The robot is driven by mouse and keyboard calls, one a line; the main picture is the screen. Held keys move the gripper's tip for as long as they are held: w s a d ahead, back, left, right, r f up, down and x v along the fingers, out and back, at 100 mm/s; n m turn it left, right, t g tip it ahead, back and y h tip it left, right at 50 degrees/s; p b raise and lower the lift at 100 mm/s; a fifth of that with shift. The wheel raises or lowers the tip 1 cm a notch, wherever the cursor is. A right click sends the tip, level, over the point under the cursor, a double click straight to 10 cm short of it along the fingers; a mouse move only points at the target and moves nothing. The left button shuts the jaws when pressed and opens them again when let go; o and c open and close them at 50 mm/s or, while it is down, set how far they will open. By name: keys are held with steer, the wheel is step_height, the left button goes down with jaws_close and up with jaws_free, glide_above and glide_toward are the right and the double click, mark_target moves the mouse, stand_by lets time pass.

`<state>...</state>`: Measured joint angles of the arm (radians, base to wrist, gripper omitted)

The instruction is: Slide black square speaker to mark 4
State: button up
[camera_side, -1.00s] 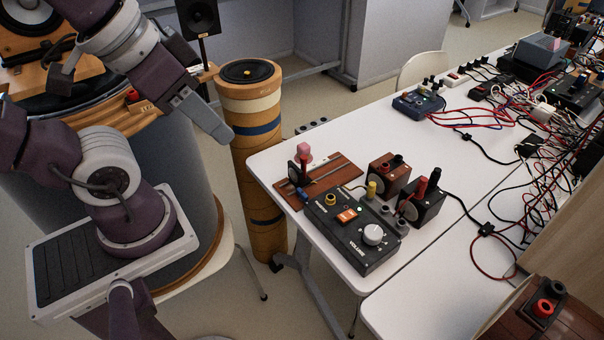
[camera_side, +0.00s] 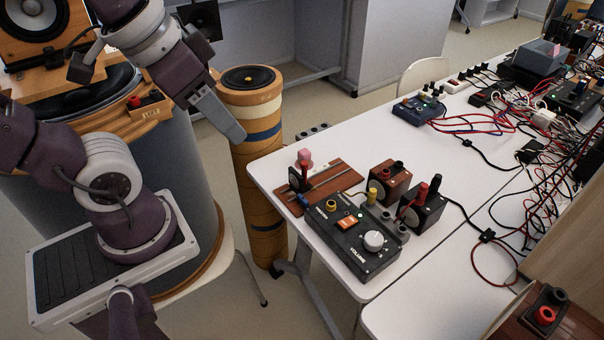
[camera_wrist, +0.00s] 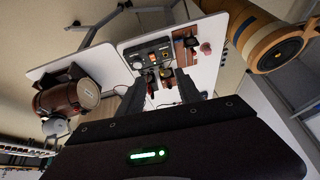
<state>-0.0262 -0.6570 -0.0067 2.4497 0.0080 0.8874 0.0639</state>
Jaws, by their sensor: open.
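A small black box speaker (camera_side: 420,209) with a round cone and a red and a black post on top stands on the white table, right of the control box. A brown box speaker (camera_side: 389,181) stands behind it. A wooden board (camera_side: 338,177) with a groove lies at the table's left; a small dark upright piece (camera_side: 296,180) stands at its left end. No number 4 is readable. My gripper (camera_side: 238,134) is open and empty in the air, left of the table. In the wrist view my gripper (camera_wrist: 160,92) points toward the table objects, apart from them.
The black control box (camera_side: 358,245) with a white knob stands at the table's near edge. A banded column (camera_side: 258,150) stands near my gripper. Tangled cables (camera_side: 540,145) fill the right side; the table's middle is clear.

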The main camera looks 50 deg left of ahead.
steer(key=w+a+f+m+g, duration=0.1)
steer(key=w+a+m+g, duration=0.15)
steer(key=w, duration=0.75)
steer(key=m+g, duration=0.3)
steer(key=m, duration=0.3)
glide_above(305, 162)
step_height(305, 162, down, 20)
step_height(305, 162, down, 9)
steer(key=shift+s+f, duration=0.1)
steer(key=shift+f, duration=0.1)
steer(key=shift+c, duration=0.4)
jaws_close()
